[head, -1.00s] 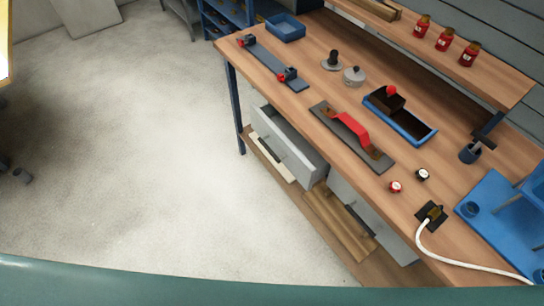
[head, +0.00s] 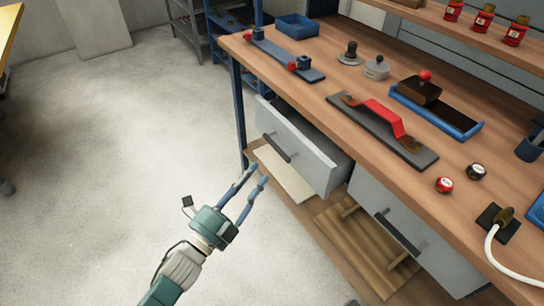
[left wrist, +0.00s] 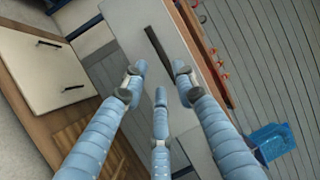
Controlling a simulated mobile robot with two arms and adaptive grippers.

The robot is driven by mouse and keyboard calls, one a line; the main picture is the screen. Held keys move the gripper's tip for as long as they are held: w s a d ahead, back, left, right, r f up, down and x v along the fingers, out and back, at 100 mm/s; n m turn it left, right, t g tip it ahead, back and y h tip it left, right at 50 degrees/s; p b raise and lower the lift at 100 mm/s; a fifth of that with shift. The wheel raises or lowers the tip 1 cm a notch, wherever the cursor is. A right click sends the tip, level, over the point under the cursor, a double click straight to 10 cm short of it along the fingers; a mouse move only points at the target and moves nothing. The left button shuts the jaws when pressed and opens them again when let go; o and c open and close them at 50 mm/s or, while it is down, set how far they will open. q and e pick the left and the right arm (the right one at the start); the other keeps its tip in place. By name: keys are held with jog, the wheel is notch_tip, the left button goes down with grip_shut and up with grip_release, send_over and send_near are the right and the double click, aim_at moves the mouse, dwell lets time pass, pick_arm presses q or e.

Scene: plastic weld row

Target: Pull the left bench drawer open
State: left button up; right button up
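The left bench drawer (head: 312,160) is grey, with a dark bar handle (head: 277,148). It sits under the left part of the wooden bench and stands partly out, its inside showing behind the front. My left gripper (head: 258,179) is below and in front of that drawer, its blue fingers apart and empty, clear of the handle in the picture. In the left wrist view, the spread fingers (left wrist: 158,80) point towards a grey front with a dark bar handle (left wrist: 158,48), which lies beyond the fingertips. My right gripper is not in view.
A second grey drawer (head: 420,235) is to the right. A lower wooden shelf (head: 325,215) holds a pale board and a slatted wooden piece. A blue bench leg (head: 238,105) stands left of the drawer. The floor (head: 120,160) at left is clear.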

pick_arm(q)
jog(key=x, duration=0.9)
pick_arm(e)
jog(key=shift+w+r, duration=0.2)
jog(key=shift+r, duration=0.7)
pick_arm(q)
grip_shut()
jog(key=shift+a+f, duration=0.1)
